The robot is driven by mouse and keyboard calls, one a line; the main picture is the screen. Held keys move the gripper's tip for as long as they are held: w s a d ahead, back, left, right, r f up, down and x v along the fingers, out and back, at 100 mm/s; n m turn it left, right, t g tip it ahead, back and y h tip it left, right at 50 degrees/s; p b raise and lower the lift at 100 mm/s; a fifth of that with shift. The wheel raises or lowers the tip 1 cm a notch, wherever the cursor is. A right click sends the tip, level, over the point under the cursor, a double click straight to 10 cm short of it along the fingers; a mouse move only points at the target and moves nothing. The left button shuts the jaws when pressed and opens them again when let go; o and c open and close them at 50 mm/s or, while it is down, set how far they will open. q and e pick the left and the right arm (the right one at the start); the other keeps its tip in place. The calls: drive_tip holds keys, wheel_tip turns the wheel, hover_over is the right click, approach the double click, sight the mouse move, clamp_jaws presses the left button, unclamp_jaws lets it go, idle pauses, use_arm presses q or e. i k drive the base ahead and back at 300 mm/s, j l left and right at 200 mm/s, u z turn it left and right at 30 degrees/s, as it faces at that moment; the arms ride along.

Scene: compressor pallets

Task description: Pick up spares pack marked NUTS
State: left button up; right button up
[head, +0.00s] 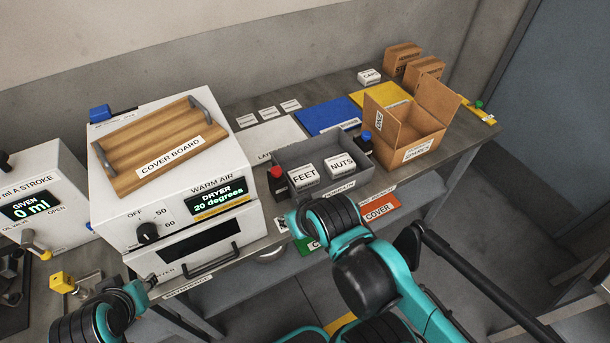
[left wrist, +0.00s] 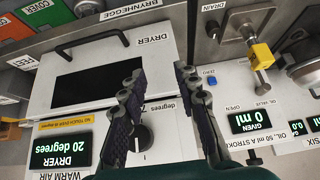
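The spares pack marked NUTS (head: 341,167) is a small white block, label up, in the grey open tray (head: 357,186) on the bench. The similar FEET pack (head: 304,179) sits beside it on the left. My left gripper (head: 151,282) is low in front of the dryer, well away from the packs. In the left wrist view its fingers (left wrist: 158,92) are apart with nothing between them, over the dryer front. My right arm crosses in front of the bench below the tray. I cannot make out its gripper fingers.
An open cardboard box (head: 408,130) stands right of the tray, with a blue-capped bottle (head: 365,143) between. A red-and-black bottle (head: 278,183) stands at the tray's left. The dryer (head: 155,215) carries a cover board (head: 150,145). Blue (head: 327,115) and yellow mats lie behind.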

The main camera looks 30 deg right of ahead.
sight(342, 165)
drive_tip(key=k+j+z, duration=0.15)
drive_tip(key=z, duration=0.35)
drive_tip(key=k+j+z, duration=0.1)
drive_tip(key=z, duration=0.35)
drive_tip(key=i+z, duration=0.35)
drive_tip(key=i+l+z, duration=0.15)
drive_tip(key=z, duration=0.5)
drive_tip(key=i+j+z, duration=0.15)
drive_tip(key=i+z, duration=0.15)
